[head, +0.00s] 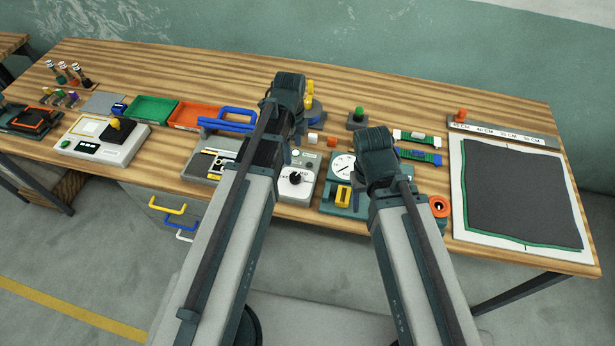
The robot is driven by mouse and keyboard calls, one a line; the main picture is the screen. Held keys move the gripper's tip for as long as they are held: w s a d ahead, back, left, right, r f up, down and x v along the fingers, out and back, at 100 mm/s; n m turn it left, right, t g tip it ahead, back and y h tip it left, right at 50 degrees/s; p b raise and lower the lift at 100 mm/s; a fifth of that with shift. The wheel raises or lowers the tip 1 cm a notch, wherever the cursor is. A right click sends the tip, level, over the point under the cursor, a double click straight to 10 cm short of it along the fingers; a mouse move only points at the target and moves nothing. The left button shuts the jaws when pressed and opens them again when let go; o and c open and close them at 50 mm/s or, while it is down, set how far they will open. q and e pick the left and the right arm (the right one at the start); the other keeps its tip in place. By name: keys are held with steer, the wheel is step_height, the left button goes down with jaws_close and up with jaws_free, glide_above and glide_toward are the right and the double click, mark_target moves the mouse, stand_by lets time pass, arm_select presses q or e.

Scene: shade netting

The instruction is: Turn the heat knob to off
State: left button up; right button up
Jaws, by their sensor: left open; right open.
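The heat knob appears to be the black round knob (295,178) on a light dial plate at the front of a grey control box (297,191). Its markings are too small to read, so its setting is unclear. The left arm crosses just left of the knob and covers part of the box. My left gripper (287,88) is open, beyond the knob over the back of the bench. My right gripper (372,150) is open, to the right of the knob, above a teal dial device. The fingers of both are mostly hidden behind the wrists.
The teal device with a round white dial (343,167) stands right of the box. A green-topped button (359,117) is behind it. A black sheet (522,195) lies at right.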

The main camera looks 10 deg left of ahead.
mark_target(295, 176)
arm_select(q)
steer(key=shift+w, duration=0.15)
steer(key=shift+f, duration=0.1)
step_height(295, 176, down, 14)
steer(key=b, duration=1.4)
steer(key=shift+r, duration=0.2)
jaws_close()
